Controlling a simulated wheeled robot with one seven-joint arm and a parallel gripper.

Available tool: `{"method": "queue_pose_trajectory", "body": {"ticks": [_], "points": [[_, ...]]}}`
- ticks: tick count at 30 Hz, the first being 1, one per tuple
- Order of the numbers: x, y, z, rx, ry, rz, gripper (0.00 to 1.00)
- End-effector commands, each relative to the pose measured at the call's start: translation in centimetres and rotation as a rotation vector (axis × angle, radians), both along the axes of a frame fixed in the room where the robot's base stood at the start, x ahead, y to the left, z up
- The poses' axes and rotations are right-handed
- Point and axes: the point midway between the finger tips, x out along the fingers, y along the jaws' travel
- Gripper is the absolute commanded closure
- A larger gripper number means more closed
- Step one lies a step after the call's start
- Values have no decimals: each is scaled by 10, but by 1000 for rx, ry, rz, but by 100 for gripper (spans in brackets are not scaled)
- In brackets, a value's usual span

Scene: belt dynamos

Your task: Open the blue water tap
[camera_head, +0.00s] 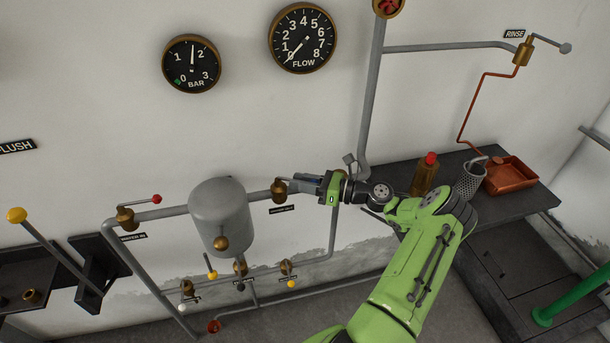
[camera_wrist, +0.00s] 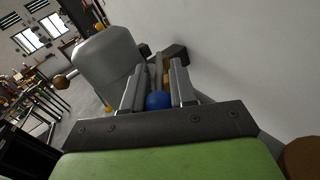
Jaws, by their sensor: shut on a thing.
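The blue water tap shows in the wrist view as a round blue knob (camera_wrist: 158,100) between my two grey fingers. In the head view its brass valve body (camera_head: 279,190) sits on the pipe right of the grey tank, with a lever running right into my gripper (camera_head: 310,183). The knob is hidden there by my fingers. My gripper (camera_wrist: 157,82) is shut on the blue knob. The lever looks close to level, along the pipe.
The grey tank (camera_head: 220,215) stands left of the tap, with a red-knobbed valve (camera_head: 157,199) beyond it. Several small valves hang below. The bench (camera_head: 515,207) at right holds a bottle (camera_head: 425,175), a mesh cup (camera_head: 470,182) and a copper tray (camera_head: 512,176). Gauges hang above.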

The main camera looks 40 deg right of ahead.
Motion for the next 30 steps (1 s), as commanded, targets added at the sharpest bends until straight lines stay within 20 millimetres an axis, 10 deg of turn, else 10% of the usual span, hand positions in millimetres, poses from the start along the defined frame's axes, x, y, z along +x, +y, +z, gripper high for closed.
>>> {"method": "queue_pose_trajectory", "body": {"ticks": [12, 13, 18, 30], "points": [[0, 2, 1, -1, -3, 5, 100], [0, 2, 1, -2, -2, 5, 72], [0, 2, 0, -1, -2, 5, 49], [-16, -10, 0, 0, 0, -1, 49]]}}
